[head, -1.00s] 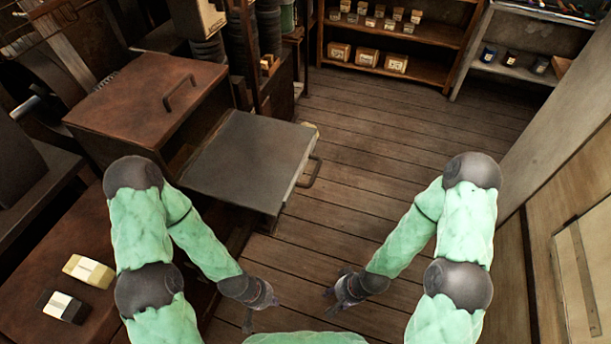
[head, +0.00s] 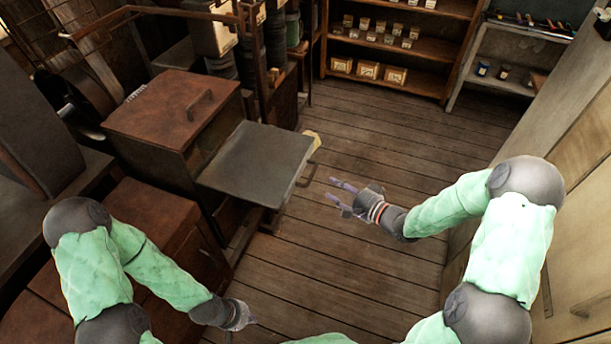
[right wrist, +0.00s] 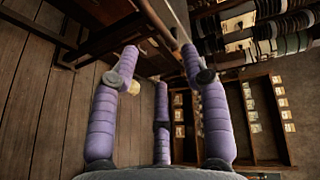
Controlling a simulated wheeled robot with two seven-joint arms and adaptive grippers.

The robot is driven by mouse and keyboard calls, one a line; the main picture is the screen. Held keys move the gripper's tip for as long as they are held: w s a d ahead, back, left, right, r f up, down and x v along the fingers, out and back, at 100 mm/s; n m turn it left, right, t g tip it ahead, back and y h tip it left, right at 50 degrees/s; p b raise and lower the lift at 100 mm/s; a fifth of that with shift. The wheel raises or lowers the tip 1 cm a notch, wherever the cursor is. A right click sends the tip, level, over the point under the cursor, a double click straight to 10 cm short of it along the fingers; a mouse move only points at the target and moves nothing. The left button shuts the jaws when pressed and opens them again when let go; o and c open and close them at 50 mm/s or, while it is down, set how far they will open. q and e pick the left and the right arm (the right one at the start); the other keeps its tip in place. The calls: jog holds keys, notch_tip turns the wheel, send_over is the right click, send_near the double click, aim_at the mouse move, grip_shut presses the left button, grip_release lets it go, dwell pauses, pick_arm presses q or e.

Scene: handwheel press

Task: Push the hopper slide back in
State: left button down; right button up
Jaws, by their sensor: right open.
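The hopper slide (head: 258,165) is a flat grey panel sticking out to the right from the brown metal box (head: 175,115). A bar handle (head: 307,177) is on its outer right end. My right gripper (head: 332,189) is open and empty, just right of the handle and apart from it, with its fingers pointing left toward it. In the right wrist view its purple fingers (right wrist: 160,62) are spread with nothing between them. My left gripper (head: 250,320) hangs low at the bottom centre, away from the slide; its fingers are too small to read.
A brown cabinet (head: 165,235) stands below and left of the slide. A pale yellow piece (head: 313,141) shows behind the slide's outer end. Shelves with small boxes (head: 395,75) stand at the back. A wall panel (head: 575,190) is close on the right. Wooden floor (head: 300,255) is clear.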

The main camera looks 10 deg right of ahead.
aim_at(313, 175)
jog(key=shift+b+x, duration=1.15)
jog(key=shift+x, duration=4.2)
grip_shut()
